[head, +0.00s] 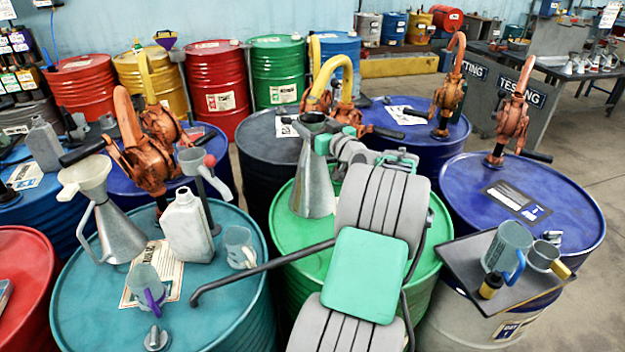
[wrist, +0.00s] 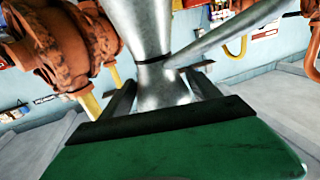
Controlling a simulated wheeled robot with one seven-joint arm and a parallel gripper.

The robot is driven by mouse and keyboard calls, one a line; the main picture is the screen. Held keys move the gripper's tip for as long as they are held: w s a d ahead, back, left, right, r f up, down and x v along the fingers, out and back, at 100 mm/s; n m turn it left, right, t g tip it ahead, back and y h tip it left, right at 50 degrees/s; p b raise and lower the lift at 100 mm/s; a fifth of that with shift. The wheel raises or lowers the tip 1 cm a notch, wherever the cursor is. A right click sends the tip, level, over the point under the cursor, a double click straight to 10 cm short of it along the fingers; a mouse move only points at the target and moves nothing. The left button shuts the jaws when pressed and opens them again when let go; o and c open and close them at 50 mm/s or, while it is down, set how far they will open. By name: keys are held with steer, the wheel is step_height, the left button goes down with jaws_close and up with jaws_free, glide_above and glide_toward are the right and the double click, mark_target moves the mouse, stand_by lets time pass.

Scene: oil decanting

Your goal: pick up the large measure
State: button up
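A tall grey metal conical measure (head: 313,185), which I take to be the large measure, stands upright on the green drum in the head view. Its neck and flared end also fill the middle of the wrist view (wrist: 155,50), with a thin metal spout or handle running off right. My gripper (wrist: 163,82) has its two dark fingers on either side of the narrow end. A small gap seems to show on the right; contact is unclear. In the head view my arm covers the drum's middle and hides most of the fingers.
On the teal drum (head: 215,315) at left stand a metal jug with a funnel (head: 117,235), a pale bottle (head: 187,228) and small measures. A black tray (head: 465,275) with a blue-handled measure (head: 507,247) sits at right. Orange pumps (head: 330,90) rise close behind the conical measure.

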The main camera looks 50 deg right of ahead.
jaws_close()
steer(key=shift+r, duration=0.15)
stand_by(0.6)
